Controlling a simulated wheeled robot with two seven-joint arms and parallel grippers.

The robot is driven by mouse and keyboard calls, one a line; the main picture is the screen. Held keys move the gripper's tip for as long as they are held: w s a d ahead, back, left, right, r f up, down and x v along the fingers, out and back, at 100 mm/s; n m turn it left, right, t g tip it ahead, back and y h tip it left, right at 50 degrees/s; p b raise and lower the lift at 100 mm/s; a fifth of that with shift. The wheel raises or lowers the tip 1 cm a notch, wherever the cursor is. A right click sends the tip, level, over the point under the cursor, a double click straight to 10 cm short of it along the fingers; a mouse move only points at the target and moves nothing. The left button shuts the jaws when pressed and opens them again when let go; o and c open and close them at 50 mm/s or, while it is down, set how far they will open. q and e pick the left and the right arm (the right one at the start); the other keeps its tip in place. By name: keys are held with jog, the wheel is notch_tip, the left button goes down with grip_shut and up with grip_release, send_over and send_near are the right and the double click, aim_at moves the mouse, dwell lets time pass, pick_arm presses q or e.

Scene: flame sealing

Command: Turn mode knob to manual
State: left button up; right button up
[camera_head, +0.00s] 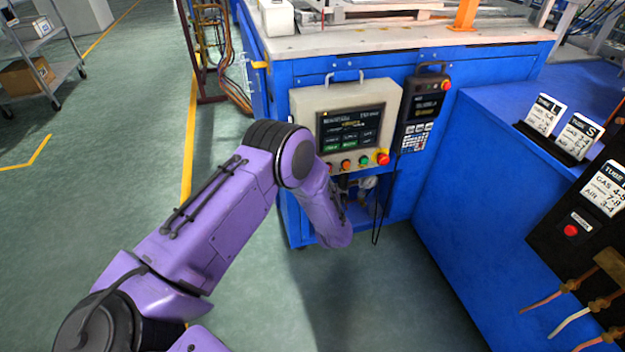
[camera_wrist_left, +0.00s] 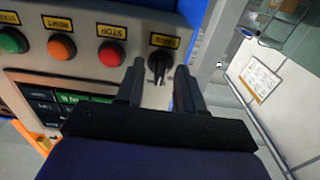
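The mode knob (camera_wrist_left: 158,66) is small and black, at the end of a button row on the control panel. It shows in the left wrist view, where the panel appears upside down; its label is too blurred to read. My left gripper (camera_wrist_left: 159,75) is open, with one dark finger on each side of the knob. I cannot tell whether either finger touches it. In the head view my purple left arm covers the panel's left lower corner, hiding the knob and the gripper. The panel (camera_head: 309,105) is a beige box with a screen. My right gripper is not in view.
Beside the knob are a red stop button (camera_wrist_left: 111,53), an orange button (camera_wrist_left: 62,47) and a green button (camera_wrist_left: 13,40). An emergency stop (camera_head: 383,158) sits at the panel's right end. A handheld pendant (camera_head: 419,108) hangs right of it. Open floor (camera_head: 95,220) lies left.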

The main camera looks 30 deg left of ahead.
pick_arm(q)
jog(key=shift+s, duration=0.1)
jog(key=v, duration=1)
jog(key=shift+d, duration=0.15)
jog(key=shift+s, duration=0.1)
